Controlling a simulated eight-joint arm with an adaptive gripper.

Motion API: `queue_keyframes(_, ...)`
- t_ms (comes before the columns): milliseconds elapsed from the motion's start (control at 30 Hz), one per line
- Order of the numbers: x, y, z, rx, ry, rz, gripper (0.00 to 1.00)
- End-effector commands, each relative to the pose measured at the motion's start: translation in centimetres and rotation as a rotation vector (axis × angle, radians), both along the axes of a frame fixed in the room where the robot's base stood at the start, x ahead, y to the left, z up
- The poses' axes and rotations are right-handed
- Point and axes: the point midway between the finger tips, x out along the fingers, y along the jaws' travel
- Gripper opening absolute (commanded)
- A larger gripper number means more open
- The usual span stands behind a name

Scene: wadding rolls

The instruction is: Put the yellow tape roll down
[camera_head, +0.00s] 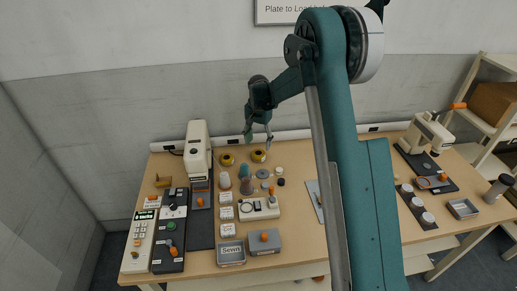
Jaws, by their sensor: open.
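Two yellow rolls lie on the table near its back edge: a left yellow roll (227,159) and a right yellow roll (259,156). Both look like tape rolls, and I cannot tell which one the task names. My gripper (258,139) points down with its fingers spread, nothing visible between them. It appears just above the right yellow roll in the picture; its exact height over the roll is hard to judge. No roll is seen in its grasp.
Spools (246,186), small discs and white label cards stand in front of the rolls. A tall white machine (197,150) is at left, with control boxes beside it. A grey tray (231,253) sits at the front. My arm hides part of the table's right side.

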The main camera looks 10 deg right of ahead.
Motion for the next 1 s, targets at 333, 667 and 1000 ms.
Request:
queue_keyframes(333, 0.0, 0.0, 3.9, 0.000, 0.000, 0.000, 0.56)
queue_keyframes(667, 0.0, 0.0, 4.3, 0.000, 0.000, 0.000, 0.56)
queue_keyframes(1000, 0.0, 0.0, 4.3, 0.000, 0.000, 0.000, 0.56)
